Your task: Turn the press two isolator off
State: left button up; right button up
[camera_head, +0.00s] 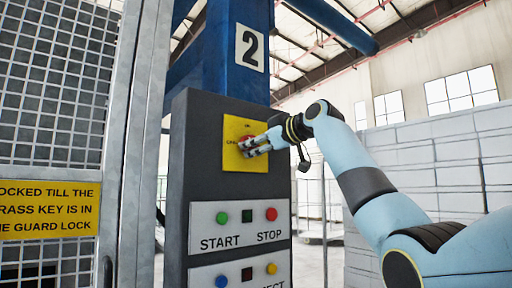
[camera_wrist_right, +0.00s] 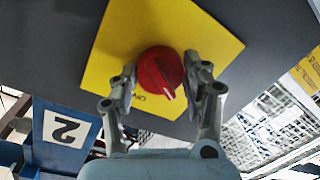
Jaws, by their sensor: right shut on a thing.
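The press two isolator is a red rotary knob (camera_wrist_right: 160,72) on a yellow plate (camera_wrist_right: 190,30), set in the dark grey control panel. The yellow plate also shows in the head view (camera_head: 245,128), below the number 2 sign (camera_head: 250,48). My right gripper (camera_wrist_right: 160,78) has a finger on each side of the red knob and is shut on it. In the head view my right gripper (camera_head: 252,146) reaches in from the right and hides most of the knob. A pale pointer mark shows on the knob in the wrist view. My left gripper is not in view.
Below the isolator are START and STOP buttons on a white plate (camera_head: 240,238), with another row of buttons under it. A mesh guard (camera_head: 55,85) with a yellow notice (camera_head: 48,210) stands at left. Pale stacked blocks (camera_head: 430,165) stand at right behind my arm.

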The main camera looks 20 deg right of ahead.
jog(key=n, duration=0.5)
jog(key=shift+h+b, duration=0.4)
jog(key=shift+n, duration=0.3)
jog(key=o, duration=1.2)
jog(key=shift+c, duration=0.2)
jog(key=shift+r, duration=0.1)
jog(key=v, duration=1.2)
